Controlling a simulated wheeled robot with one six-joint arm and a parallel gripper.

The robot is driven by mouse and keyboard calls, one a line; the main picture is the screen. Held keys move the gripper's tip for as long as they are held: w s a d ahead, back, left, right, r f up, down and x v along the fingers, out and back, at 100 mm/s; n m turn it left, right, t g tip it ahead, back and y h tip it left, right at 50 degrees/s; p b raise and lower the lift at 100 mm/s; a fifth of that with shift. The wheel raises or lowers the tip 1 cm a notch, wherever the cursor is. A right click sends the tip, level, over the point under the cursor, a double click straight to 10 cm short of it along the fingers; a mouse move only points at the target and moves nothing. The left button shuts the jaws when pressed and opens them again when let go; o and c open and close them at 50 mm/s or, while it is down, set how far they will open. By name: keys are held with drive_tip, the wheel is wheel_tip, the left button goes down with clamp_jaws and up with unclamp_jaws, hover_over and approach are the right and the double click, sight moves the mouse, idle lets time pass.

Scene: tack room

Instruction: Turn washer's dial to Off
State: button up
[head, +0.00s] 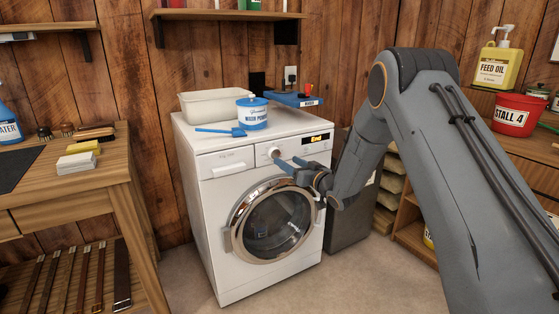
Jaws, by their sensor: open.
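The white washer (212,220) stands against the wooden wall with its round glass door (272,225) closed. Its light-coloured dial (274,152) is on the front panel, left of a dark display (316,138) that reads "End" in yellow. My gripper (282,162) is open at the front panel, its blue-grey fingers pointing left toward the dial. The fingertips are close to the dial's lower right side; I cannot tell whether they touch it. The dial's pointer and markings are too small to read, and the gripper hides part of the panel.
On the washer top are a white basin (212,106), a blue tub (252,114), a blue scoop (222,131) and a blue tray (292,99). A wooden bench (95,185) stands left and a dark cabinet (352,218) right. Floor in front is clear.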

sight(276, 154)
drive_tip(key=x, duration=0.6)
drive_tip(key=shift+w+a, duration=0.15)
drive_tip(key=shift+w, duration=0.1)
drive_tip(key=c, duration=1)
drive_tip(key=shift+c, duration=0.2)
drive_tip(key=shift+n, duration=0.3)
